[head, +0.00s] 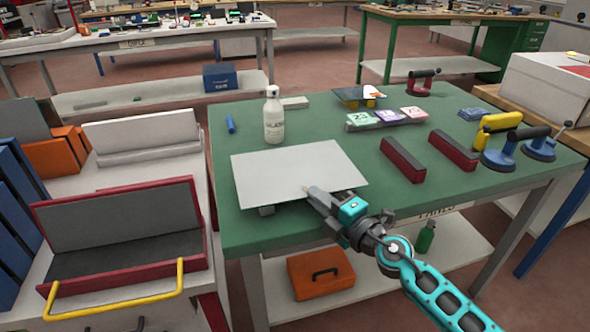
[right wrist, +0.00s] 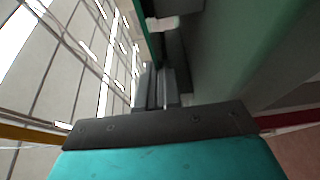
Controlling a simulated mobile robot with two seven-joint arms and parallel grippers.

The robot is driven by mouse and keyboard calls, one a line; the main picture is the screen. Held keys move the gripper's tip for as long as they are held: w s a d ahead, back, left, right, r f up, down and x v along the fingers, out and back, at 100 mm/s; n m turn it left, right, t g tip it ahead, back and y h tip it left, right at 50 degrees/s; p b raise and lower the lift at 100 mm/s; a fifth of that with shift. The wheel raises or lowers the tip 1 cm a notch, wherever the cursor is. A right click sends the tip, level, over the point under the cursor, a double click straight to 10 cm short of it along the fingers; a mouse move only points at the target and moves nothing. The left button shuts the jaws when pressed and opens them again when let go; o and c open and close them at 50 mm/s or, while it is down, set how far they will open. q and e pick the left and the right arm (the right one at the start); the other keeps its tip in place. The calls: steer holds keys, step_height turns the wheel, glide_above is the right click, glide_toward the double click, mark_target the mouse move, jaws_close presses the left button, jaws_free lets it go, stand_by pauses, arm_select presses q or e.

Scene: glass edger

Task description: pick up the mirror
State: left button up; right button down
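The mirror, a flat pale grey rectangular sheet (head: 298,170), lies near the front left of the green table (head: 372,187). It is propped slightly above the tabletop, with a dark support (head: 266,210) showing under its front left corner. My right gripper (head: 308,191) is at the mirror's front edge, and its tip overlaps that edge in the head view. In the right wrist view the two dark fingers (right wrist: 157,88) are close together with a narrow slot between them. I cannot tell whether they clasp the mirror edge. My left gripper is not in view.
A white bottle (head: 274,118) stands just behind the mirror. Two dark red blocks (head: 403,160) (head: 453,150) lie to its right. Blue suction lifters (head: 498,155) and a yellow tool (head: 497,128) are at the right edge.

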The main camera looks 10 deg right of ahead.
steer(key=shift+r, duration=0.3)
